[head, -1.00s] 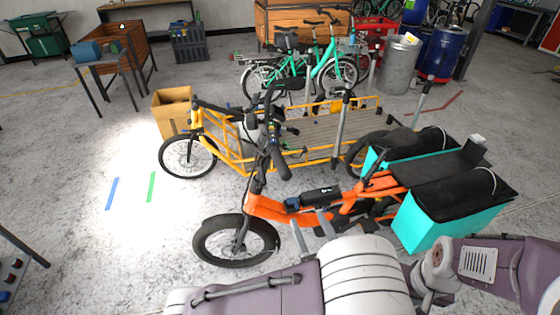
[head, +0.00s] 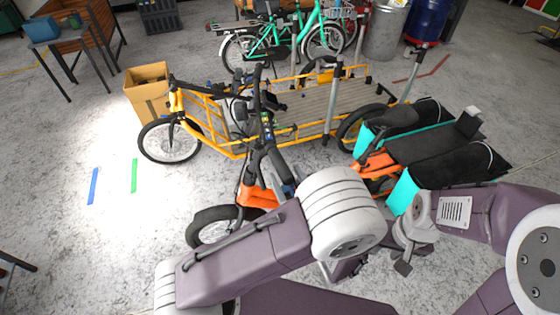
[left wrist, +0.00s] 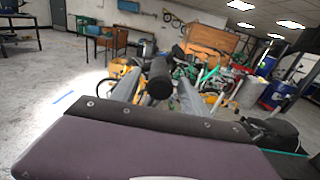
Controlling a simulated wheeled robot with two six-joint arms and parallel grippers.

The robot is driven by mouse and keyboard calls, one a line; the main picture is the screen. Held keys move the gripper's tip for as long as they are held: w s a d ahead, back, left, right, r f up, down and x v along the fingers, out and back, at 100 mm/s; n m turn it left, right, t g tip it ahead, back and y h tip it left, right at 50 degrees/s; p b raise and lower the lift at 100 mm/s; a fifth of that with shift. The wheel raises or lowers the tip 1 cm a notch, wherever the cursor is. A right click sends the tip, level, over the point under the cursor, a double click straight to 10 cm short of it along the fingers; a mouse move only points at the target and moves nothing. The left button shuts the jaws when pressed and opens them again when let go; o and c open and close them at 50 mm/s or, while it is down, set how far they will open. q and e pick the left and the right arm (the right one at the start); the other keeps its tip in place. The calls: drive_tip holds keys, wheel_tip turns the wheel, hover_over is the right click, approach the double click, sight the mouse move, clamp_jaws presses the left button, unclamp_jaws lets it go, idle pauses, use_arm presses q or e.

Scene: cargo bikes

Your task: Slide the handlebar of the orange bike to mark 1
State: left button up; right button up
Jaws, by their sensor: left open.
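The orange cargo bike (head: 258,196) stands in front of the yellow one, its front half partly covered by my left arm. Its black handlebar (head: 279,163) rises above the frame; small coloured spots show near its stem, but no number is readable. In the left wrist view, a round black bar end (left wrist: 159,82), apparently the handlebar grip, lies between the two grey fingers of my left gripper (left wrist: 155,88). The fingers are apart, and contact cannot be told. In the head view the left fingers are hidden behind my arm. My right gripper is not clearly seen.
The yellow cargo bike (head: 207,112) stands close behind the orange one. Turquoise panniers (head: 403,192) flank the orange bike's rear. A blue stripe (head: 94,186) and a green stripe (head: 134,175) lie on clear floor at left. A cardboard box (head: 148,88) stands behind.

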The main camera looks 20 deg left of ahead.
sight(280, 165)
use_arm(q)
drive_tip(key=p+x, duration=0.1)
drive_tip(key=x, duration=0.4)
drive_tip(key=shift+w+a+f, duration=0.1)
clamp_jaws()
idle(1.2)
